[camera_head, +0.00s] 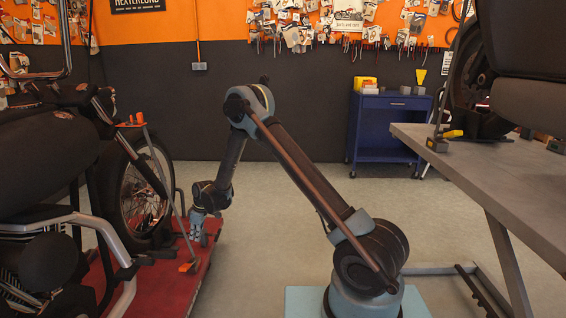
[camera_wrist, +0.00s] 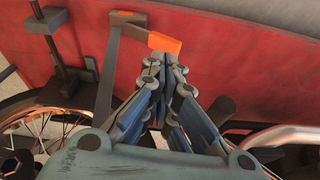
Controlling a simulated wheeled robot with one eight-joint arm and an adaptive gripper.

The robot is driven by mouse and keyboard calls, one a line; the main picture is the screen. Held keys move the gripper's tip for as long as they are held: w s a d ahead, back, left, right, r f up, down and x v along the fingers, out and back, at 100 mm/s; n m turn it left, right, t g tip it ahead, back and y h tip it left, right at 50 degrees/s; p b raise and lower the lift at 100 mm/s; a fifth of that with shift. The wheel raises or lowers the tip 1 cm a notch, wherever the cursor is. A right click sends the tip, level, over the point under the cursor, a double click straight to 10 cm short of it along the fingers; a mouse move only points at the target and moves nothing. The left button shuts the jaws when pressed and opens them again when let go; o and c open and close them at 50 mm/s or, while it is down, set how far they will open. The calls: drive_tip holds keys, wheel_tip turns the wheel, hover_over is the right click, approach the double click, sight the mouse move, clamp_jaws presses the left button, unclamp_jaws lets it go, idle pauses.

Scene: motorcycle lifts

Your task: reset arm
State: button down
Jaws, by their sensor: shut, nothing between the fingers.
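My gripper (camera_head: 201,238) hangs low at the end of my bent arm, just above the edge of the red lift platform (camera_head: 175,293). In the wrist view my gripper (camera_wrist: 168,66) is shut and empty, with its blue-grey fingers together. An orange-ended strap or bar (camera_wrist: 163,43) lies just past the fingertips; I cannot tell whether they touch it. The same orange end (camera_head: 187,266) shows in the head view below the gripper, on the red platform.
A motorcycle wheel (camera_head: 145,192) stands left of my gripper, in a clamp on the platform. A grey raised lift table (camera_head: 500,175) is at the right. A blue tool cart (camera_head: 384,128) stands at the back wall. The floor (camera_head: 265,225) between is clear.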

drive_tip(key=w+d+r+m+t, duration=0.1)
drive_tip(key=w+d+r+m, duration=0.1)
drive_tip(key=d+r, duration=0.75)
drive_tip(key=w+d+r+m, duration=0.2)
drive_tip(key=d+r, duration=0.6)
drive_tip(key=r, duration=0.2)
drive_tip(key=s+d+r+m+h, duration=0.1)
drive_tip(key=s+d+r+m, duration=0.15)
drive_tip(key=d+r, duration=0.5)
drive_tip(key=s+d+r+m, duration=0.1)
drive_tip(key=s+d+r, duration=0.25)
drive_tip(key=d, duration=0.75)
drive_tip(key=s+d+r+m+t+h, duration=0.1)
drive_tip(key=s+d+r+m, duration=0.1)
drive_tip(key=s+d, duration=0.55)
drive_tip(key=s+d+r+m, duration=0.25)
drive_tip(key=s+d, duration=0.35)
drive_tip(key=d, duration=0.3)
drive_tip(key=s+d+f+m, duration=0.2)
drive_tip(key=s+d+f, duration=0.1)
drive_tip(key=s, duration=0.4)
drive_tip(key=s+d+f+m+h, duration=0.1)
drive_tip(key=s+d+f, duration=0.3)
drive_tip(key=s, duration=0.4)
drive_tip(key=shift+d+m, duration=0.75)
drive_tip(key=shift+m, duration=0.05)
